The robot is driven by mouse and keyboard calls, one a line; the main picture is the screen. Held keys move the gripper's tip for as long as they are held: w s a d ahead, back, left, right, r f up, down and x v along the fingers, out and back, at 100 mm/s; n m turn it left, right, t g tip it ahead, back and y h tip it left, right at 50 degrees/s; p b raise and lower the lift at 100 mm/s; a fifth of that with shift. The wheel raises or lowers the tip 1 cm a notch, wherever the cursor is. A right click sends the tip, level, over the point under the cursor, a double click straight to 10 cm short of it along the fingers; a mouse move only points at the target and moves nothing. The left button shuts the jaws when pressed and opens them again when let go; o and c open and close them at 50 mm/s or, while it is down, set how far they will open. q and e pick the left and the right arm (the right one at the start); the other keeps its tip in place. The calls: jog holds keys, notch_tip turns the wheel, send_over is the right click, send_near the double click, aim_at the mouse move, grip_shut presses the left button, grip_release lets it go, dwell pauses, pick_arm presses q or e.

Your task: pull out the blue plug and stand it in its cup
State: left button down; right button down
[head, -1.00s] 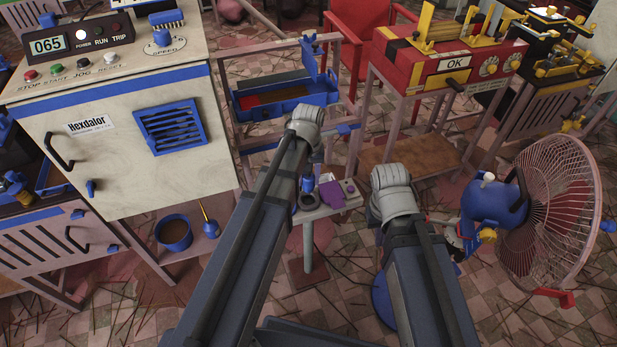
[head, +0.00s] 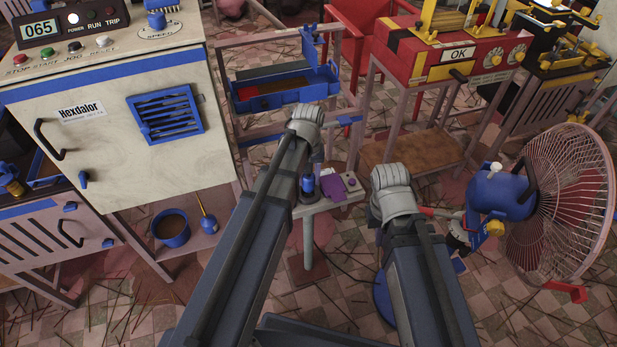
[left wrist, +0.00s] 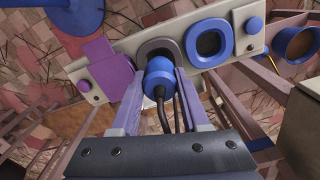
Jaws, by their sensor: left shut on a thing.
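In the left wrist view my left gripper (left wrist: 160,82) has its two purple fingers closed around the blue plug (left wrist: 160,76), with dark cables running back between them. The plug's front overlaps a grey ring (left wrist: 158,46) on a pale panel (left wrist: 128,56); I cannot tell whether it is seated there or apart. A blue-rimmed oval opening, perhaps the cup (left wrist: 226,37), is just right of the ring. In the head view a small blue cylinder (head: 307,184), probably the plug, shows by the small stand (head: 325,203); my left fingers are hidden there. My right gripper cannot be made out.
A purple piece (left wrist: 104,66) hangs over the panel's left part. A blue knob (left wrist: 254,25) is at its right end. In the head view a caged fan (head: 558,195) stands right, a white cabinet (head: 115,150) left, and a blue bucket (head: 171,229) sits on a low shelf.

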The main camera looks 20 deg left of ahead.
aim_at(309, 175)
pick_arm(q)
jog(key=shift+f+b, duration=1.45)
jog(key=shift+f, duration=0.05)
jog(key=shift+c, duration=1.6)
grip_release()
jog(key=shift+r, duration=0.1)
jog(key=shift+r, duration=0.1)
notch_tip(309, 175, up, 8)
jog(key=p, duration=0.8)
jog(key=s+d+r+m+p, duration=0.2)
jog(key=s+d+r+p, duration=0.1)
jog(key=r+p, duration=0.3)
jog(key=s+d+r+m+p, duration=0.3)
jog(key=s+d+r+p, duration=0.1)
jog(key=s+r+p, duration=0.2)
jog(key=s+d+r+m+y+p, duration=0.1)
jog(key=s+d+r+m+p, duration=0.1)
jog(key=s+r+p, duration=0.3)
jog(key=shift+s+d+r+m+p, duration=0.2)
jog(key=shift+d+r+m+p, duration=0.1)
jog(key=shift+d+r+p, duration=0.55)
